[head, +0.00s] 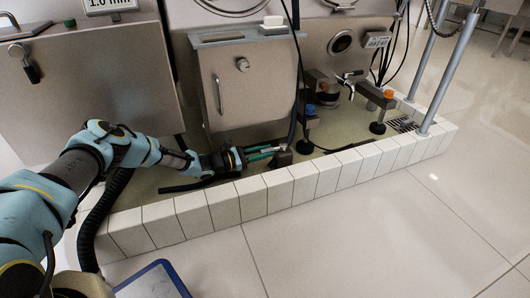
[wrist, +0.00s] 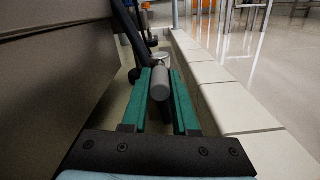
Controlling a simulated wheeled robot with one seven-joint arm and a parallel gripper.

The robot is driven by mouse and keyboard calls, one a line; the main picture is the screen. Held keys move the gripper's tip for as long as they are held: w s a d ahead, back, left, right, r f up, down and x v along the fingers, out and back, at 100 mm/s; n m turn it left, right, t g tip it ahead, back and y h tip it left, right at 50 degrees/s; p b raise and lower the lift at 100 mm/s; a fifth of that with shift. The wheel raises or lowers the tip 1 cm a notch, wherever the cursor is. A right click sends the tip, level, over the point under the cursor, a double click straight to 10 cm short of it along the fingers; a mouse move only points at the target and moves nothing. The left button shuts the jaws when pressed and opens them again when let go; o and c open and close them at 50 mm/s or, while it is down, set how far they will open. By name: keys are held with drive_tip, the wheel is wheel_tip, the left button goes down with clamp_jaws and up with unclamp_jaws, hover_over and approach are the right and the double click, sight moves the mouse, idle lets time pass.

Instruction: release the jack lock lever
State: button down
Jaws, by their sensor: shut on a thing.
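My gripper (wrist: 168,82) reaches low along the inside of the white tiled curb, and its two green fingers point away from the wrist camera. The fingers are shut on a grey rounded grip, which I take to be the jack lock lever (wrist: 159,84). A paler metal piece shows just beyond the grip. In the head view my gripper (head: 272,152) is beside a small dark block on the basin floor, below the steel cabinet. The lever is too small there to make out its tilt, and the jack's mechanism is mostly hidden.
The tiled curb (head: 280,190) runs close along the right of my gripper. The steel cabinet (head: 245,90) stands above and to its left. Feet with blue (head: 311,109) and orange (head: 388,94) parts and a tap stand farther right. A dark hose hangs near the gripper.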

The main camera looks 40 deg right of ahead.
idle(0.3)
drive_tip(key=shift+s+a+r+n+t+p, duration=0.1)
drive_tip(key=shift+s+r+n+t+p, duration=0.25)
drive_tip(key=shift+p, duration=0.65)
drive_tip(key=shift+f+n+t+h+p, duration=0.3)
drive_tip(key=shift+t+p, duration=0.25)
drive_tip(key=shift+p, duration=0.25)
drive_tip(key=shift+s+f, duration=0.1)
drive_tip(key=c, duration=0.7)
unclamp_jaws()
drive_tip(key=shift+p+v, duration=1.65)
drive_tip(key=shift+v, duration=3.8)
